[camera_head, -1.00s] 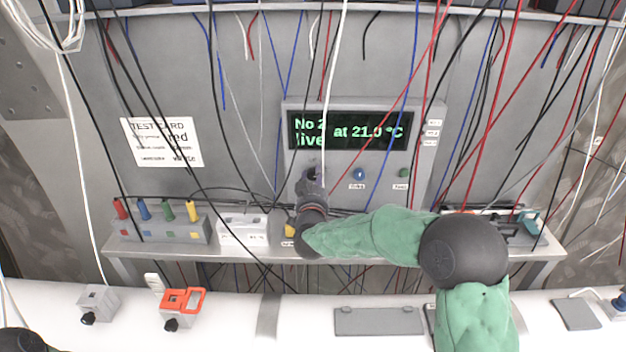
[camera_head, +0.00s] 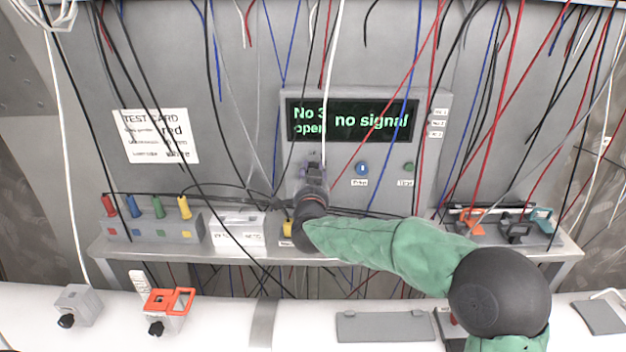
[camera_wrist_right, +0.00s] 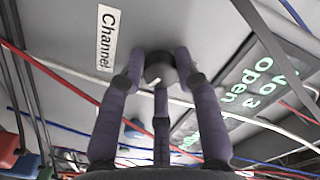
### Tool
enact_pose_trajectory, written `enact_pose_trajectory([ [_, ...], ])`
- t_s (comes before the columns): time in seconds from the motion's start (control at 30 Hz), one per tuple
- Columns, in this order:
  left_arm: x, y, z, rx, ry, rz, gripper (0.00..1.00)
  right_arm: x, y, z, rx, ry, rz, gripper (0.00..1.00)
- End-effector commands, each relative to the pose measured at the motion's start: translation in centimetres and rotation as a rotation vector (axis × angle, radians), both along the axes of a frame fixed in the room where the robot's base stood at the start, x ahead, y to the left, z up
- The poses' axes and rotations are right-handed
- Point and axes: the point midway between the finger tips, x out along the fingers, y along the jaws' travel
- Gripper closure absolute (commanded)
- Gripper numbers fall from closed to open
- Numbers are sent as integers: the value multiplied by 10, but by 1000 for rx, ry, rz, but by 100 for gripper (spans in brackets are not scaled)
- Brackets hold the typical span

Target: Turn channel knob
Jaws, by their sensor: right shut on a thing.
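The grey instrument box (camera_head: 436,160) has a dark display (camera_head: 352,121) reading "No 3 open" and "no signal" in green letters. The channel knob (camera_wrist_right: 157,66) is a small dark round knob beside a white "Channel" label (camera_wrist_right: 107,38) in the right wrist view. My right gripper (camera_head: 313,170) is at the lower left of the box front. Its purple-grey fingers close around the knob, also seen in the wrist view (camera_wrist_right: 160,75). In the head view the gripper hides the knob. My left gripper is not in view.
A blue knob (camera_head: 362,168) and a green button (camera_head: 408,167) sit right of my gripper. Many loose cables hang in front of the box. Colored plugs (camera_head: 158,207) stand on the shelf at left. A test card (camera_head: 155,137) is on the wall.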

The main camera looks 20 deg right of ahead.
Motion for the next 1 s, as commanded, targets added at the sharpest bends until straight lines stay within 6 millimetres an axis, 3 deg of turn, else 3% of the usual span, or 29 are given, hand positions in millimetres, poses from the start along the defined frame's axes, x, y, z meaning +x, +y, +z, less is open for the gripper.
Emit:
enact_pose_trajectory([
  [0.03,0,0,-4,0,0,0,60,1,5,-12,16,12,10,99],
  [0.67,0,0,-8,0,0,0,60,1,5,-11,60,-5,11,99],
  [0.7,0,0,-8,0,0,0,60,1,5,-11,60,-5,11,55],
  [0.73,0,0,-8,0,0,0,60,1,5,-11,60,-5,11,47],
  [1.0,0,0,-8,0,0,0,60,0,2,-5,57,-17,6,44],
])
